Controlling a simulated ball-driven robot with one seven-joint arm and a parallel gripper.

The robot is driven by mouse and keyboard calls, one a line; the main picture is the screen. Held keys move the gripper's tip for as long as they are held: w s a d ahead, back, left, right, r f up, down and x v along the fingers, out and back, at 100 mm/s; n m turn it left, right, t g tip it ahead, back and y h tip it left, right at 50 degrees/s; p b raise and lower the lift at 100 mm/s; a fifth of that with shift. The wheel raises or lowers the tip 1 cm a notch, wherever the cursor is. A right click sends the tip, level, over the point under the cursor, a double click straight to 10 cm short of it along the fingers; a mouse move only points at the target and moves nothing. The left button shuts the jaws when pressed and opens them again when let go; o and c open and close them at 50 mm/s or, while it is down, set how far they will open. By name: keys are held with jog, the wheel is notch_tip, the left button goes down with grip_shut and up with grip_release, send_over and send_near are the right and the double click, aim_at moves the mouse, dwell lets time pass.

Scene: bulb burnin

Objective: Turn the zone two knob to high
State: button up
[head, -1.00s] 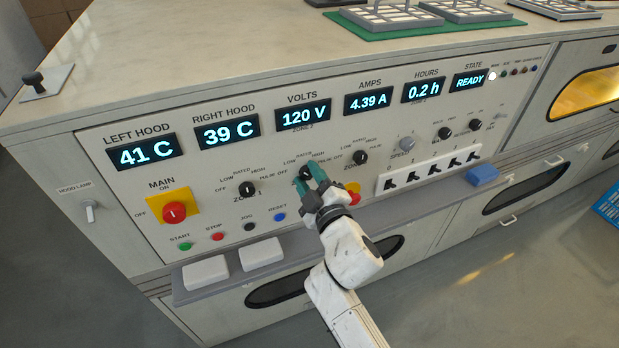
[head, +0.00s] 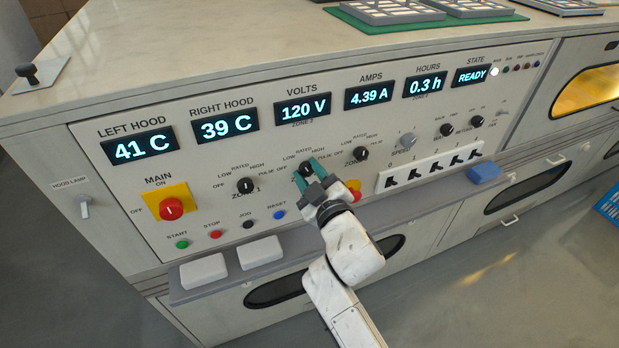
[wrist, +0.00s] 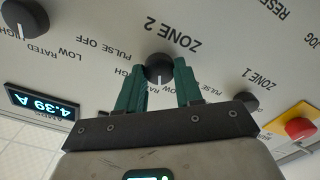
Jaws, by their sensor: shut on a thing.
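The zone two knob (wrist: 159,70) is black and round with a white pointer line. In the wrist view, which shows the panel upside down, the line points toward the picture's bottom, the rated side, between LOW and HIGH. My gripper (wrist: 160,84) has its teal fingers on either side of this knob, shut on it. The head view also shows my gripper (head: 308,173) at the knob (head: 307,167). Part of the lettering around the knob is hidden by the fingers.
The zone one knob (head: 245,186) is to the left and the zone three knob (head: 361,154) to the right. A red main knob (head: 171,209) is further left.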

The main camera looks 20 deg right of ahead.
jog(key=m+b, duration=0.4)
jog(key=m, duration=0.2)
jog(key=shift+f, duration=0.2)
jog(key=m+b, duration=0.2)
jog(key=m, duration=0.1)
jog(key=shift+m+b, duration=0.3)
jog(key=shift+m, duration=0.1)
jog(key=shift+d+r+m+b, duration=0.15)
jog(key=shift+m+b, duration=0.6)
jog(key=shift+m, duration=0.65)
jog(key=o, duration=1)
jog(key=shift+o, duration=0.2)
jog(key=shift+s, duration=0.1)
jog(key=s, duration=1)
jog(key=shift+s, duration=0.35)
